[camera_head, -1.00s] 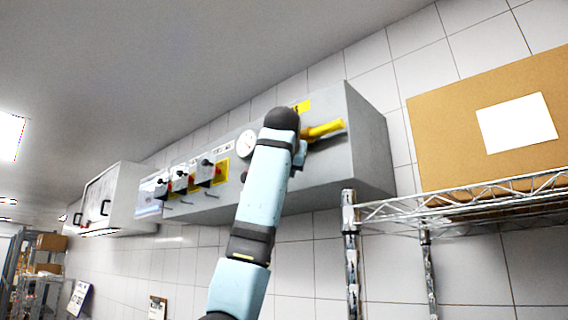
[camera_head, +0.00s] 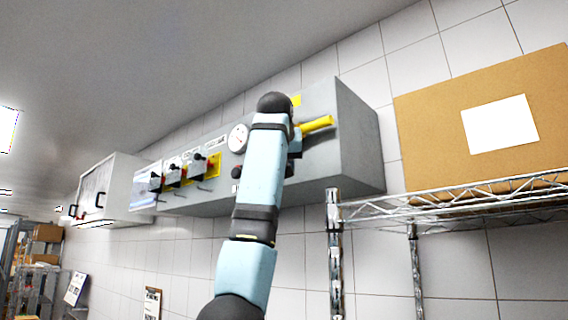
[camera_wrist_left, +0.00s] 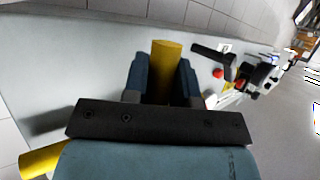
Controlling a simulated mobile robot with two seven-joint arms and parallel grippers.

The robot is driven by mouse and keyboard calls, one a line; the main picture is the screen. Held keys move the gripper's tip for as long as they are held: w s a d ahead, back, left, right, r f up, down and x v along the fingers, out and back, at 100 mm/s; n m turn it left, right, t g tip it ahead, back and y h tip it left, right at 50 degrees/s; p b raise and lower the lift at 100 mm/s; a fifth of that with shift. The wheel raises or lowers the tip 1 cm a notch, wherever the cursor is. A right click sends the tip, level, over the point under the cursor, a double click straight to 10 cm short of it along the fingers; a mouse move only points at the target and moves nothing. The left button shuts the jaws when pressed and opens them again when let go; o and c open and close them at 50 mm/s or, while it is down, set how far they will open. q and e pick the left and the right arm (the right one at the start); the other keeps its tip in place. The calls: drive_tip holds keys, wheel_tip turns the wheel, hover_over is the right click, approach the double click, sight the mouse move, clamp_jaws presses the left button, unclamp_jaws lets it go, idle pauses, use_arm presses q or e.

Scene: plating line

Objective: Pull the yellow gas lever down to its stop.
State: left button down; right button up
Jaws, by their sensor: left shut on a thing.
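The yellow gas lever (camera_head: 316,125) sticks out to the right from behind my left arm, on the front of a grey wall-mounted control box (camera_head: 355,140). It slants slightly up toward its right end. In the left wrist view, a yellow bar of the lever (camera_wrist_left: 165,62) lies between the two blue fingers, and my left gripper (camera_wrist_left: 165,80) is shut on it. Another yellow piece shows at the lower left of that view, partly hidden by my gripper body. In the head view my arm covers the lever's other end. My right gripper is not in view.
A round gauge (camera_head: 237,137) and several switches on yellow plates (camera_head: 214,164) sit left of my arm. A wire shelf (camera_head: 470,190) with a cardboard box (camera_head: 540,120) stands close on the right. A white cabinet (camera_head: 120,190) hangs farther left.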

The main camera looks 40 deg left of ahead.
use_arm(q)
drive_tip(key=shift+r, duration=0.15)
drive_tip(key=c, duration=0.9)
unclamp_jaws()
drive_tip(key=shift+d, duration=0.1)
drive_tip(key=b+v, duration=0.4)
drive_tip(key=v, duration=1)
